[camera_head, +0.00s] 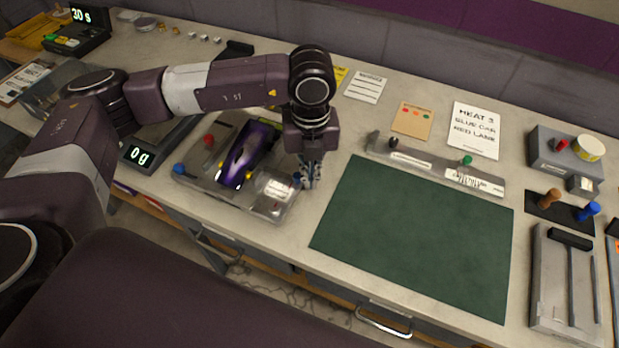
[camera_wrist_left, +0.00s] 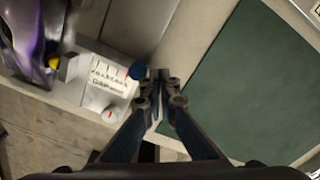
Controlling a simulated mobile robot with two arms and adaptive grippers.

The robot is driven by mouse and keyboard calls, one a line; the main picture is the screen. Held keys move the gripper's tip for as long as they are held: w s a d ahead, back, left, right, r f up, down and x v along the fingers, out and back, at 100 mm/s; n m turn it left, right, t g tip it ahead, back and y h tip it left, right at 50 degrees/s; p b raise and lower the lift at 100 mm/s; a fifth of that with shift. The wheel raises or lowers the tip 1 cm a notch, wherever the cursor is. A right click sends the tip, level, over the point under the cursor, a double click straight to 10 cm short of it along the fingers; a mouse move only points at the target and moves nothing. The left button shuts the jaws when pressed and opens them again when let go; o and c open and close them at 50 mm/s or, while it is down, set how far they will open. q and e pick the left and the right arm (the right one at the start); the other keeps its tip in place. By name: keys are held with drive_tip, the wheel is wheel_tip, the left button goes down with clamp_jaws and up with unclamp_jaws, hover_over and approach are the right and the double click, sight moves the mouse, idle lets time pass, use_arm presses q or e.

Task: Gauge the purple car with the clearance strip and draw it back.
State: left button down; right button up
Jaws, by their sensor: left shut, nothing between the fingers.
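The purple car (camera_head: 245,158) sits on a grey metal fixture (camera_head: 205,182) left of the mat; its edge also shows in the wrist view (camera_wrist_left: 30,45). A small plate with printed marks (camera_wrist_left: 108,76) lies on the fixture's right end, beside a blue knob (camera_wrist_left: 137,72) and a white dial (camera_wrist_left: 110,115). I cannot tell which part is the clearance strip. My left gripper (camera_head: 308,180) points down at the fixture's right edge. In the wrist view its fingers (camera_wrist_left: 160,82) are shut and empty, with the tips just right of the blue knob; contact is unclear. My right gripper is out of view.
A green mat (camera_head: 415,240) lies to the right, with a long grey bar (camera_head: 435,168) carrying knobs behind it. A scale (camera_head: 140,155) stands left of the fixture. Paper cards lie at the back. A slotted grey block (camera_head: 565,290) stands far right.

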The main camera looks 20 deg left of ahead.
use_arm(q)
drive_tip(key=shift+d, duration=0.15)
wheel_tip(320, 180, up, 8)
drive_tip(key=p, duration=0.4)
idle(0.5)
idle(1.1)
